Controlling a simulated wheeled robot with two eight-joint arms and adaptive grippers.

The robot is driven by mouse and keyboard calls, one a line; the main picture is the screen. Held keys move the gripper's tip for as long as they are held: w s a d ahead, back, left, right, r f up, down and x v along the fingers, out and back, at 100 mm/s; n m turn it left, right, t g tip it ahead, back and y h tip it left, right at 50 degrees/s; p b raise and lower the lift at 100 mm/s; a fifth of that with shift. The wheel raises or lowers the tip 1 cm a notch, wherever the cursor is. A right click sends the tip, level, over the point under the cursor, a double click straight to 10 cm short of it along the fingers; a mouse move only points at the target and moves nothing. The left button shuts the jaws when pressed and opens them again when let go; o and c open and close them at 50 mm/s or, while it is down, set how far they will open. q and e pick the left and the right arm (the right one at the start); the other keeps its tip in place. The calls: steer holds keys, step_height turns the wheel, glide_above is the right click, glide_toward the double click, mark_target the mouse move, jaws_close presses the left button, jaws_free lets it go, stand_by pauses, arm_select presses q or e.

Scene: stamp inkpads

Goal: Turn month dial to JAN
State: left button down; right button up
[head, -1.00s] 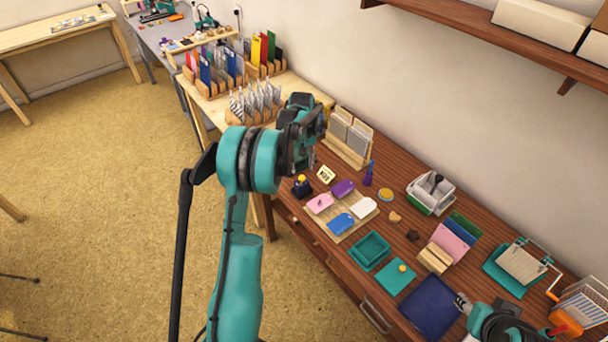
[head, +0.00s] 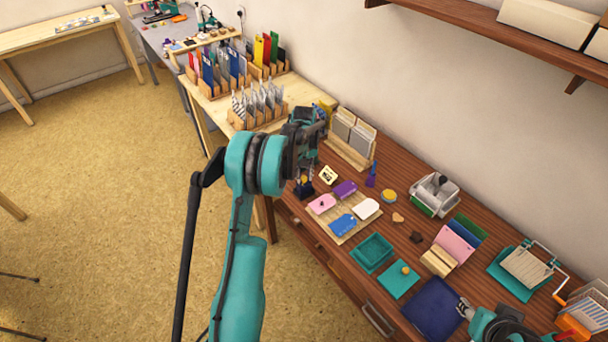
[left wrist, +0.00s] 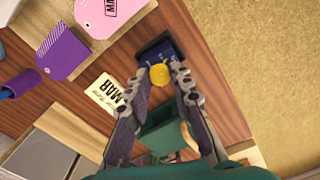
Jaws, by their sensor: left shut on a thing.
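The dark blue date stamp (head: 303,190) stands at the left end of the wooden workbench. Its yellow dial knob (left wrist: 160,75) sits between my left fingertips in the left wrist view, above the dark blue body (left wrist: 160,48). My left gripper (left wrist: 161,78) is shut on this knob from above. A cream card (left wrist: 107,95) beside the stamp reads MAR in large letters; it also shows in the head view (head: 328,175). My right gripper (head: 465,307) is at the lower right of the head view, by a dark blue pad; its finger state is unclear.
Pink, purple, blue and white tags lie on a tan board (head: 369,228) close to the stamp. A wooden holder (head: 347,150) with grey cards stands behind. A teal tray (head: 372,253) and the dark blue pad (head: 432,309) lie further right. The bench's front edge is near the stamp.

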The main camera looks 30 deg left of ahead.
mark_target(304, 178)
arm_select(q)
steer(key=m, duration=0.5)
steer(key=shift+m, duration=0.4)
steer(key=c, duration=1.3)
jaws_free()
step_height(304, 178, up, 12)
